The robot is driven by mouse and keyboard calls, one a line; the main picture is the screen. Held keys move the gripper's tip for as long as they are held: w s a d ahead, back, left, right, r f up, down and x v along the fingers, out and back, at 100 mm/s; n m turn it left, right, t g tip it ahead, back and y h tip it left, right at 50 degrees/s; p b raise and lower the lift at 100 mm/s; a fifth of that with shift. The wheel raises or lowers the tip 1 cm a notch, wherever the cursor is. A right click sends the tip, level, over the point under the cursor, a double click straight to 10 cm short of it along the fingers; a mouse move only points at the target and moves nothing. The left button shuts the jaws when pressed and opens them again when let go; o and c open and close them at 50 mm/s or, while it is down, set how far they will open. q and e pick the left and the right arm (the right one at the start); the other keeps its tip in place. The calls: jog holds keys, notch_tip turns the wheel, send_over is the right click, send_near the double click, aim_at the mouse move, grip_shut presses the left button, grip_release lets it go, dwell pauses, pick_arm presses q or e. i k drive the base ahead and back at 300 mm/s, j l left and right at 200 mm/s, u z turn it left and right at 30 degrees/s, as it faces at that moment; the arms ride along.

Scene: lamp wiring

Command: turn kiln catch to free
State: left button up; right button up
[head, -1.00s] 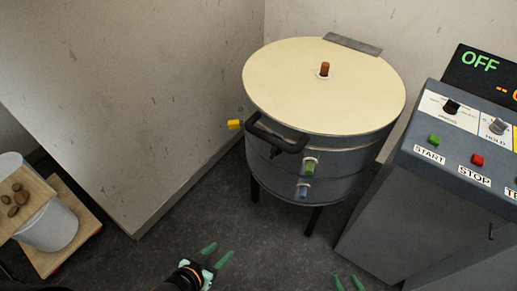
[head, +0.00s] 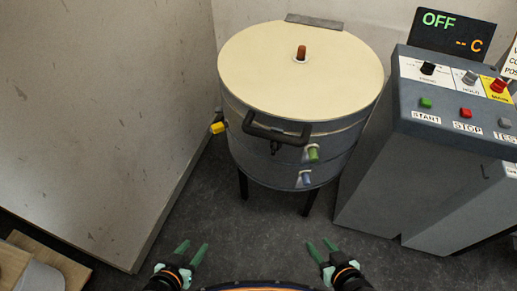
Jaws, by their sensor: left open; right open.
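The kiln (head: 265,140) is a grey drum on dark legs with a cream lid (head: 270,75). A small brown knob (head: 301,53) stands on the lid. A dark bar handle (head: 275,133) crosses the kiln's front, and a small dark part (head: 274,149) hangs below it; I cannot tell whether that is the catch. A yellow piece (head: 217,127) sticks out at the kiln's left side. My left gripper (head: 192,253) is open and empty, low in front of the kiln. My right gripper (head: 322,249) is open and empty, to its right. Both are apart from the kiln.
A grey control console (head: 430,170) stands close at the right, with a display (head: 452,36) reading OFF. Green (head: 313,153) and blue (head: 306,177) plugs sit on the kiln's front. A wall (head: 100,100) bounds the left. Dark floor (head: 220,220) before the kiln is clear.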

aim_at(276, 146)
jog(key=i+j+z, duration=0.1)
jog(key=j, duration=0.75)
jog(key=j+z, duration=0.1)
jog(key=j, duration=0.75)
